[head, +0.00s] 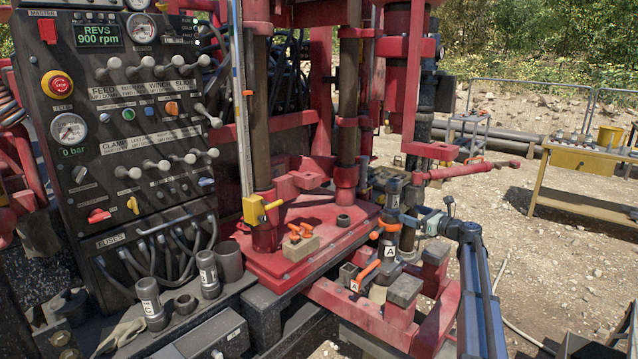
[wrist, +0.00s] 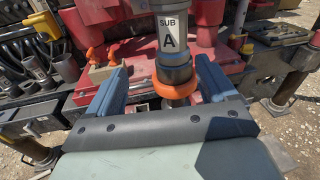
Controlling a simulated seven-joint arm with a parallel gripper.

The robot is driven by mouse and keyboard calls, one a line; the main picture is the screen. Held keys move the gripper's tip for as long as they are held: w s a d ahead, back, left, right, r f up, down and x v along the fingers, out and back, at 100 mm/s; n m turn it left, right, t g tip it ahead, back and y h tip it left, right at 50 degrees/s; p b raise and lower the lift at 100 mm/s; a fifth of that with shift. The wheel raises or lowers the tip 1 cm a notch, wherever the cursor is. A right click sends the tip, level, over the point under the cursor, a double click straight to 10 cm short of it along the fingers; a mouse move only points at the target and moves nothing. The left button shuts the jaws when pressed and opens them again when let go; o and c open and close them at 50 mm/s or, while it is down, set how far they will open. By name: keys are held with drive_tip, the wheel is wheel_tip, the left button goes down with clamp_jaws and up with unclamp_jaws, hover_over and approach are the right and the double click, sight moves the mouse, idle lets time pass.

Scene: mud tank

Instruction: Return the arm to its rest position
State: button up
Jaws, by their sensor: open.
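My gripper (head: 420,222) is at the drill rig's front, right of the red base plate (head: 288,262). In the wrist view its two blue-grey fingers (wrist: 160,84) are spread wide. A grey cylinder labelled SUB A (wrist: 172,45) stands upright just beyond and between the fingers, with an orange ring (wrist: 175,88) around its lower part. A visible gap separates the left finger from the cylinder; I cannot tell whether the right finger touches the ring. In the head view the arm (head: 482,290) reaches in from the lower right.
The control panel (head: 120,110) stands at left with levers. Cylinders marked C (head: 150,300) and L (head: 208,272) stand on the bench. A red bar (head: 470,171) juts right above the arm. A yellow table (head: 580,165) stands at right. Gravel ground between is open.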

drive_tip(key=s+a+f+n+g+h, duration=0.2)
drive_tip(key=s+a+f+n+g, duration=0.3)
drive_tip(key=s+a+f+n, duration=0.65)
drive_tip(key=s+a+f+n+g+h, duration=0.2)
drive_tip(key=s+a+f+n+g, duration=0.35)
drive_tip(key=s+a+f, duration=1)
drive_tip(key=s+f+n+g+h, duration=0.2)
drive_tip(key=s+f, duration=0.8)
drive_tip(key=s, duration=0.5)
drive_tip(key=s+d+f+n+g+h, duration=0.1)
drive_tip(key=s+f+n+g, duration=0.4)
drive_tip(key=s+f, duration=0.6)
drive_tip(key=s+d+f+n+g+h, duration=0.1)
drive_tip(key=s+f+n+g+h, duration=0.2)
drive_tip(key=s+f, duration=0.8)
drive_tip(key=s+n, duration=0.1)
drive_tip(key=s, duration=0.7)
drive_tip(key=shift+d+f, duration=0.15)
drive_tip(key=shift+d, duration=0.1)
